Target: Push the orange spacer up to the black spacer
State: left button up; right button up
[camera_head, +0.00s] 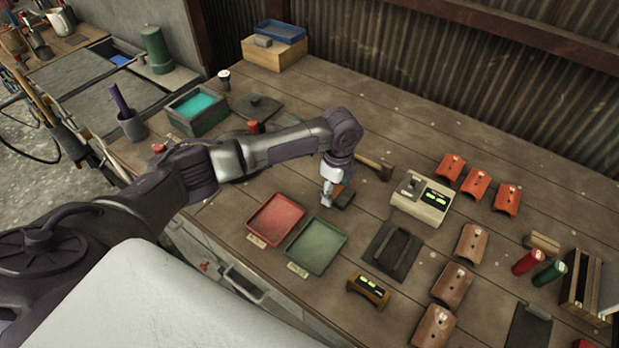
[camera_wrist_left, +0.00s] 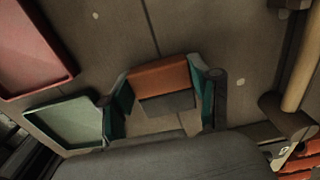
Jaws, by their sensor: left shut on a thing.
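My left gripper (camera_head: 329,201) reaches down to the table, just right of the green tray's top corner. It also shows in the wrist view (camera_wrist_left: 163,92), its two teal fingers on either side of the orange spacer (camera_wrist_left: 160,75). The gripper is shut on that spacer. A dark grey block, seemingly the black spacer (camera_wrist_left: 168,103), lies right against or very near the orange one's lower edge in that view; I cannot tell if they touch. In the head view the dark block (camera_head: 344,200) shows beside the fingers, and the orange spacer is mostly hidden. My right gripper is not seen.
A red tray (camera_head: 249,222) and a green tray (camera_head: 292,258) lie left of and in front of the gripper. A hammer (camera_head: 374,168) lies behind it to the right. A beige device (camera_head: 411,211) and a dark plate (camera_head: 377,264) stand to the right.

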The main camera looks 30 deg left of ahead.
pick_arm(q)
jog(key=o, duration=1)
jog(key=shift+r, duration=0.1)
notch_tip(320, 180, up, 12)
jog(key=shift+f, duration=0.1)
jog(key=shift+f, duration=0.1)
